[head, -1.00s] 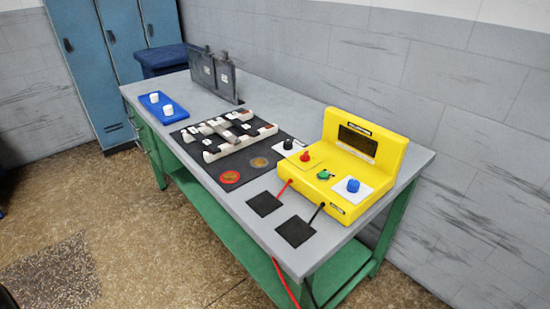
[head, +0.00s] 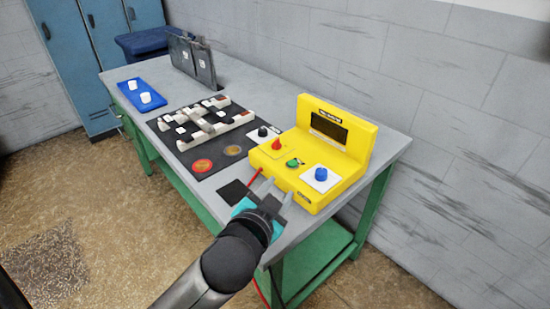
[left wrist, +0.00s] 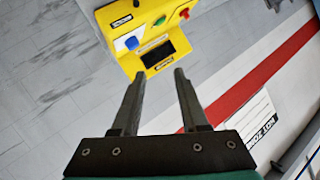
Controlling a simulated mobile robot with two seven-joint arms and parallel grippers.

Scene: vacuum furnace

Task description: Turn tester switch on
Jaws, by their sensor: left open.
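The yellow tester (head: 355,152) stands at the near right end of the bench. Its front carries a red knob (head: 277,145), a green button or switch (head: 293,162) and a blue knob (head: 320,174) on a white plate. My left gripper (head: 276,190) is open and empty, just in front of the tester's near side. In the left wrist view, the tester (left wrist: 197,38) is beyond the open fingers (left wrist: 160,73), with the blue knob (left wrist: 131,43), green control (left wrist: 160,20) and red knob (left wrist: 184,14) showing. My right gripper is not in view.
A black mat (head: 205,165) with white and dark blocks lies left of the tester. A small black knob (head: 262,132) stands beside it. A blue tray (head: 128,97) with white pieces is at the far left. A wall runs behind the bench.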

